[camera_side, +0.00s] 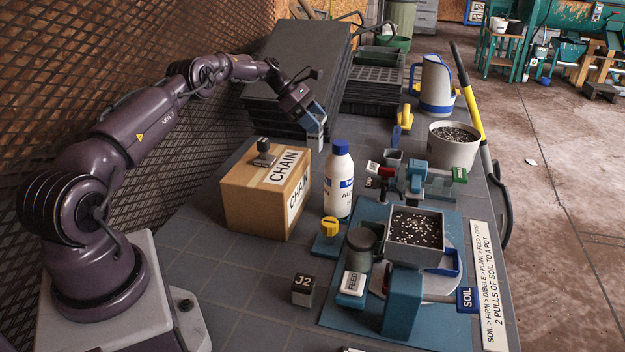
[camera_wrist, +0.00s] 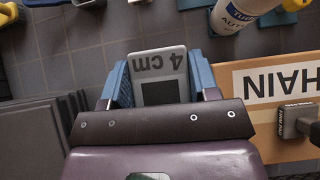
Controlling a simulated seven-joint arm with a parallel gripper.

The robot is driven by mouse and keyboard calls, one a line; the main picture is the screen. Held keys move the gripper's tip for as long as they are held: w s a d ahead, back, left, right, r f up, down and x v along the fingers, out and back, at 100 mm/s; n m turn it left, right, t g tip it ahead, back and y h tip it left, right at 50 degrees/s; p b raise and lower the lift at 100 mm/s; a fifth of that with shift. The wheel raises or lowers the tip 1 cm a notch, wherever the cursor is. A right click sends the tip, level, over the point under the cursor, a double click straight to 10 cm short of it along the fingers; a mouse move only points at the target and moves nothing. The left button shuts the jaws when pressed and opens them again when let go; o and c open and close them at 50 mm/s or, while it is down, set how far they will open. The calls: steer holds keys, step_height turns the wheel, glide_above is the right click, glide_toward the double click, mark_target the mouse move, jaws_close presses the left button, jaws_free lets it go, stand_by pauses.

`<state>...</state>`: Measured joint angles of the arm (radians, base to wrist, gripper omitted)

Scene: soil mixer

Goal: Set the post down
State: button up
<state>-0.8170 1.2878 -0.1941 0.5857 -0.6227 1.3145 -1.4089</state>
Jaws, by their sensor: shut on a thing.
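My gripper (camera_side: 313,118) is shut on a grey post (camera_wrist: 160,70) marked "4 cm". In the wrist view the post sits between the two blue fingers of my gripper (camera_wrist: 160,85), its label facing the camera upside down. In the side view my gripper hangs in the air above and behind the cardboard box, left of the white bottle's cap. Only a small pale part of the post shows there, below the fingers. Its lower end and its height above the table cannot be told clearly.
A cardboard box (camera_side: 250,205) marked "CHAIN" bears a small dark block (camera_side: 263,152). A white bottle (camera_side: 339,185) with a blue cap stands beside it. Dark stacked trays (camera_side: 295,70) stand behind. Bare tabletop shows in the wrist view (camera_wrist: 85,50).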

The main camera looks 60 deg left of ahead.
steer(key=f, duration=1)
steer(key=shift+s+a, duration=0.15)
steer(key=shift+a, duration=0.05)
steer(key=shift+f, duration=0.1)
steer(key=o, duration=1)
